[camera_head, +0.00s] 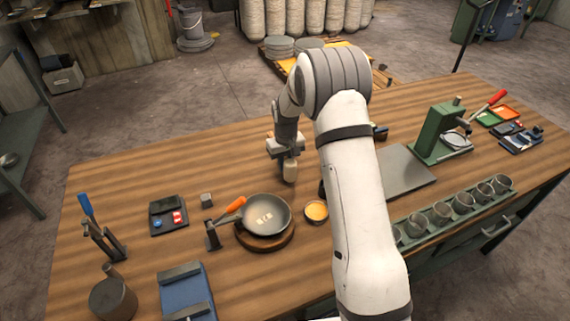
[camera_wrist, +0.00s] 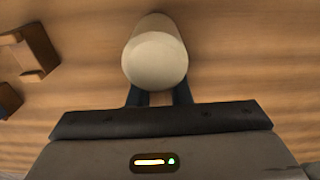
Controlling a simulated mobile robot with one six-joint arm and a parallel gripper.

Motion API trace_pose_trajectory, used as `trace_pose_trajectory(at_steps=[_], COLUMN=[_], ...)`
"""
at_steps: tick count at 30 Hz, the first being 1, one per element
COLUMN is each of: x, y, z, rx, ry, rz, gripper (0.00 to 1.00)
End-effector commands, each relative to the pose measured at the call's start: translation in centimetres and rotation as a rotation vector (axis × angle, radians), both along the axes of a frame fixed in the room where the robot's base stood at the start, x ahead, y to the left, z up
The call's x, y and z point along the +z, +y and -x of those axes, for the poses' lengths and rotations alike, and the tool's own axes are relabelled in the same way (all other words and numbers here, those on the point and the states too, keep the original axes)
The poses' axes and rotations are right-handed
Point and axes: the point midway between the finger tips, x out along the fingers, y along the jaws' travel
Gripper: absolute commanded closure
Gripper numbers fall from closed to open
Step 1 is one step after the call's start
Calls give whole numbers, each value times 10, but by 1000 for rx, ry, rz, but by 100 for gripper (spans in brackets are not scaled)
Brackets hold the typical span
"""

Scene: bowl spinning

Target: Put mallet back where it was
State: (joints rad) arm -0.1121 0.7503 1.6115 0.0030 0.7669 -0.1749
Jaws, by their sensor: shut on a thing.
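My gripper (camera_head: 287,155) points down over the middle of the workbench and is shut on a pale cream, rounded cylinder, the mallet (camera_head: 289,173). In the wrist view the mallet (camera_wrist: 156,52) stands out between the dark fingertips (camera_wrist: 160,97), its pale round end towards the camera. It looks upright and close to the wood; I cannot tell whether it touches the bench. The rest of the mallet is hidden by the gripper and the viewing angle.
A grey pan (camera_head: 263,214) with an orange handle sits on a round board, front left of the gripper. A small bowl (camera_head: 317,211) is nearby. A grey plate (camera_head: 408,174), green press (camera_head: 437,135) and glass row (camera_head: 463,202) stand right. Brown blocks (camera_wrist: 32,50) show left in the wrist view.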

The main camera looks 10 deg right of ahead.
Motion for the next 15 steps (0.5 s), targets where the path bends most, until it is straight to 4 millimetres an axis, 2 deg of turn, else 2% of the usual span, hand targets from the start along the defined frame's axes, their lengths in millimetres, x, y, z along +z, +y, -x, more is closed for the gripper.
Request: trace_pose_trajectory(at_steps=[3, 12, 13, 15], x=[-9, -13, -14, -12], y=[-1, -1, -1, -1], z=[0, 0, 0, 0], rx=[-1, -2, -2, -2], ry=[-1, -1, 0, 0], rz=[0, 0, 0, 0], gripper=[100, 100, 81, 76])
